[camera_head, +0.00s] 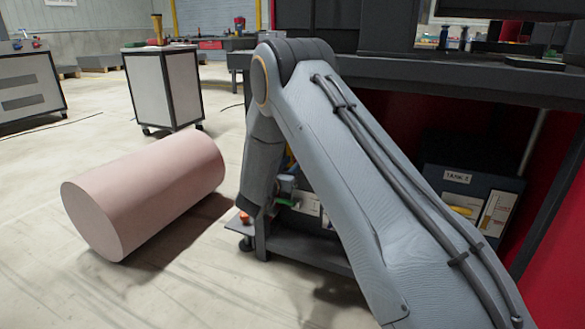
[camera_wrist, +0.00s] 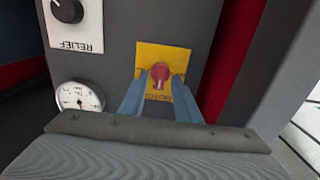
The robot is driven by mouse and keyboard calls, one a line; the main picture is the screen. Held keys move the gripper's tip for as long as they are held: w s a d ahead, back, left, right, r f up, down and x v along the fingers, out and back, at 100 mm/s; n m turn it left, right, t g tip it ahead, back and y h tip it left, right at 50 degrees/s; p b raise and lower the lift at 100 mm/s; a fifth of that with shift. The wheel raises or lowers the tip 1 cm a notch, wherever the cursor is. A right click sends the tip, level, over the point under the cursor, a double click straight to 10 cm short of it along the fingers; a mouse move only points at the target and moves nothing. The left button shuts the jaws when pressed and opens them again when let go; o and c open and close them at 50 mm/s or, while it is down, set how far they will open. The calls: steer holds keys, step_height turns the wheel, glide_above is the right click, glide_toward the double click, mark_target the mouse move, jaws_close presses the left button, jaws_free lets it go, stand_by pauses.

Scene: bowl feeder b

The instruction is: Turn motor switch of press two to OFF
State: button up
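In the wrist view a red motor switch (camera_wrist: 160,74) sits on a yellow plate (camera_wrist: 172,57) on a dark grey panel. The plate's lettering is upside down and partly covered; it seems to read MOTOR. My gripper (camera_wrist: 158,78) has its two blue fingers apart, one on each side of the red knob. A narrow gap shows beside the knob, so it does not look clamped. Whether the fingertips touch the plate is unclear. No press number shows. In the head view my arm hides the gripper and switch.
A RELIEF knob (camera_wrist: 67,10) and a round gauge (camera_wrist: 80,96) are left of the switch in the wrist view. In the head view a pink cylinder (camera_head: 145,190) lies on the floor, a cart (camera_head: 164,85) stands behind it, and a TANK box (camera_head: 470,205) is at right.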

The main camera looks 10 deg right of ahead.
steer(key=shift+w+d, duration=0.2)
steer(key=shift+w, duration=0.05)
jaws_close()
